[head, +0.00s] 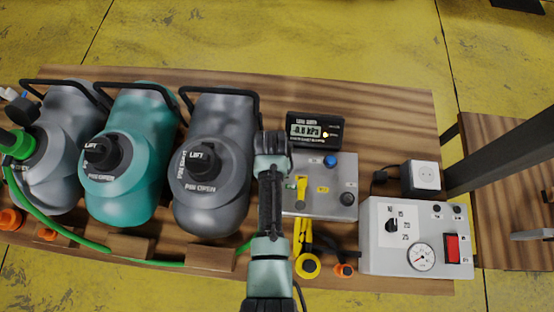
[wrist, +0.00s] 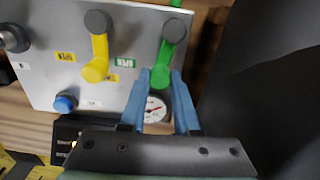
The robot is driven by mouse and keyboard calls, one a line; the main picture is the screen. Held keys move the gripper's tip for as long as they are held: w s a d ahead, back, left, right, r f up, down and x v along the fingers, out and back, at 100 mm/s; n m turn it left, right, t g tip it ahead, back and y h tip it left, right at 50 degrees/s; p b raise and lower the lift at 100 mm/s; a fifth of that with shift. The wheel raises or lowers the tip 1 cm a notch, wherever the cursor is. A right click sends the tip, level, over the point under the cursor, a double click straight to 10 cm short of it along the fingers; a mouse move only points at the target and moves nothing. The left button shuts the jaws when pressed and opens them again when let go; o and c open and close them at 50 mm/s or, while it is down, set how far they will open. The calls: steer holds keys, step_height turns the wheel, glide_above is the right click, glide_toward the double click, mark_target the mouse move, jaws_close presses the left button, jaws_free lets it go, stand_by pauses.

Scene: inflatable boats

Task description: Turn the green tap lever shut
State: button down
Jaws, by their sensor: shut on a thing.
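The green tap lever (wrist: 166,60) is on a grey metal panel (wrist: 110,25) in the wrist view. It hangs from a round dark knob and slants slightly down and left. The blue fingers of my gripper (wrist: 160,76) are shut on its lower end, one on each side. In the head view my gripper (head: 272,146) is over the left edge of the panel (head: 325,209), and the green lever is hidden behind it.
A yellow lever (wrist: 98,58) and a blue knob (wrist: 65,103) are close by on the panel. A small gauge (wrist: 155,108) shows between my fingers. A digital meter (head: 315,130), a switch box (head: 415,240) and a dark grey canister (head: 215,165) stand around the panel on the bench.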

steer(key=shift+w+a+n, duration=0.1)
steer(key=shift+a+n, duration=0.4)
steer(key=shift+n, duration=0.6)
steer(key=shift+a, duration=0.1)
steer(key=c, duration=0.6)
jaws_free()
step_height(320, 180, up, 13)
steer(key=shift+r+b, duration=0.1)
steer(key=shift+b, duration=0.35)
